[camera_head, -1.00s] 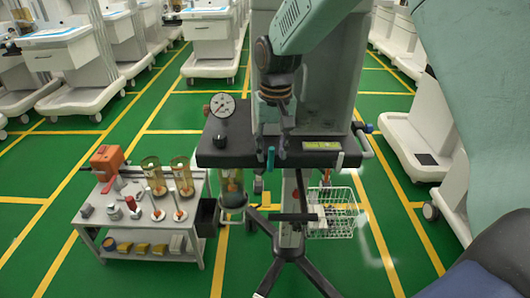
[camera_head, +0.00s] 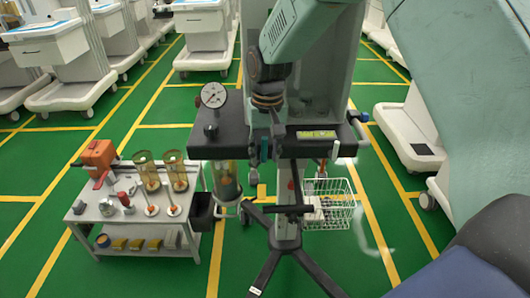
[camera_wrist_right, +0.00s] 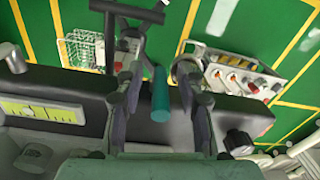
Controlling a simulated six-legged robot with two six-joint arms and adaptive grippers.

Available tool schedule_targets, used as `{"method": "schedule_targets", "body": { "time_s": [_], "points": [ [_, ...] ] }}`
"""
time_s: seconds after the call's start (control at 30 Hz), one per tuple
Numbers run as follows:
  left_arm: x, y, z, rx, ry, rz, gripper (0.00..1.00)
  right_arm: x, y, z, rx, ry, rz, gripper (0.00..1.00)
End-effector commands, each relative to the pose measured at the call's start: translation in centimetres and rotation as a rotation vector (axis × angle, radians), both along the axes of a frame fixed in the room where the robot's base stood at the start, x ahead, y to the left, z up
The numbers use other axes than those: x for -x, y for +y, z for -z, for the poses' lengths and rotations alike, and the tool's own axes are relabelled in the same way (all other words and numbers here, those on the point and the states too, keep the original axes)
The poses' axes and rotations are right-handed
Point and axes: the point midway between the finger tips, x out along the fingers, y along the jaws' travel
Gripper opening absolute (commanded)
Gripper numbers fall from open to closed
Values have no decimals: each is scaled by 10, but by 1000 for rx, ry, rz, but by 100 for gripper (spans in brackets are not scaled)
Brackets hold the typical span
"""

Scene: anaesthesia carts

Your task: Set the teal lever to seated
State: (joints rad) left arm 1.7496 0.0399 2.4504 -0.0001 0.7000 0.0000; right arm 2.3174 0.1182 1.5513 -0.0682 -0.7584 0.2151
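The teal lever (camera_head: 264,149) is a short rounded handle at the front edge of the dark cart top (camera_head: 225,140). In the right wrist view the lever (camera_wrist_right: 160,95) shows as a teal cylinder between the two fingers of my right gripper (camera_wrist_right: 158,82). Those fingers are apart, with visible gaps on both sides of the lever. In the head view my right gripper (camera_head: 270,140) points down over the front edge and partly hides the lever's surroundings. My left gripper is not in view.
A round gauge (camera_head: 213,95) stands on the cart top's left. A yellow-green label (camera_head: 316,134) is right of the lever. A wire basket (camera_head: 328,204) hangs below right. A low grey trolley (camera_head: 125,218) with canisters stands to the left.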

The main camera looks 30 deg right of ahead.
Motion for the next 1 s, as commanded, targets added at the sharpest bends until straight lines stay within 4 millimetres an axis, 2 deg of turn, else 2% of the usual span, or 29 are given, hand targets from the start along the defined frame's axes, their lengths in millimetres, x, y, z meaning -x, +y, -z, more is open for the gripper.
{"method": "schedule_targets", "body": {
  "time_s": [0.2,0.63,1.0],
  "points": [
    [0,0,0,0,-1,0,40,-2,0,0,0,0,0,36],
    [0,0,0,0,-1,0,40,-1,0,0,-1,0,1,0],
    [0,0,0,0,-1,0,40,-2,0,0,0,-2,0,0]
  ]
}}
